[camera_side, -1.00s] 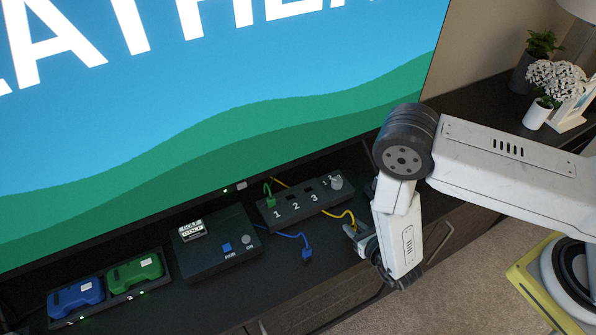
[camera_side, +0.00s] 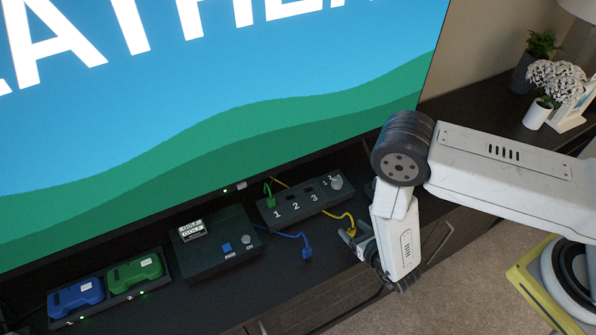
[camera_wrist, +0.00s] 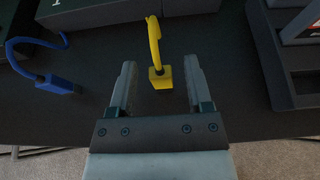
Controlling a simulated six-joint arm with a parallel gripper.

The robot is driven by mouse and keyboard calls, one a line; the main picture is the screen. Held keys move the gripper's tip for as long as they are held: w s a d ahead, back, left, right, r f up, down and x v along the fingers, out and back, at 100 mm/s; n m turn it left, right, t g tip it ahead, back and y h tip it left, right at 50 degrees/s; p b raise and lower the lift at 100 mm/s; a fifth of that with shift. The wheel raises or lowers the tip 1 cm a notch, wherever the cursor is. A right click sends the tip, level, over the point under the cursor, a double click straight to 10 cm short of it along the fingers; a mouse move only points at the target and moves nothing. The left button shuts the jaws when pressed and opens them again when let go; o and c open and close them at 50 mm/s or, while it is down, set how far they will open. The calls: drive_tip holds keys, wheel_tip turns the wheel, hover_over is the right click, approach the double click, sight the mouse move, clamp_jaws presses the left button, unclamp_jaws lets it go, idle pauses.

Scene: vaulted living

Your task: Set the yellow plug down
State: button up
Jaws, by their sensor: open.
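The yellow plug (camera_wrist: 160,78) lies on the dark cabinet top between the two fingers of my gripper (camera_wrist: 160,82) in the wrist view, with a gap on both sides. Its yellow cable runs up and away from the gripper. In the side view the yellow plug (camera_side: 351,231) shows just left of my gripper (camera_side: 354,240), partly close to the fingers. My gripper is open and low near the cabinet's front edge.
A blue plug (camera_side: 307,253) lies to the left; it also shows in the wrist view (camera_wrist: 55,85). Behind stand a numbered switch box (camera_side: 300,200) with a green plug (camera_side: 270,200) and a black console (camera_side: 215,245). Blue (camera_side: 75,297) and green (camera_side: 136,272) controllers sit in a dock at far left.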

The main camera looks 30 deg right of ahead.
drive_tip(key=shift+r, duration=0.1)
drive_tip(key=shift+s+r, duration=0.1)
drive_tip(key=shift+s, duration=0.05)
drive_tip(key=v, duration=1.1)
drive_tip(key=shift+s+r, duration=0.2)
drive_tip(key=shift+s, duration=0.1)
drive_tip(key=shift+d, duration=0.1)
idle(0.5)
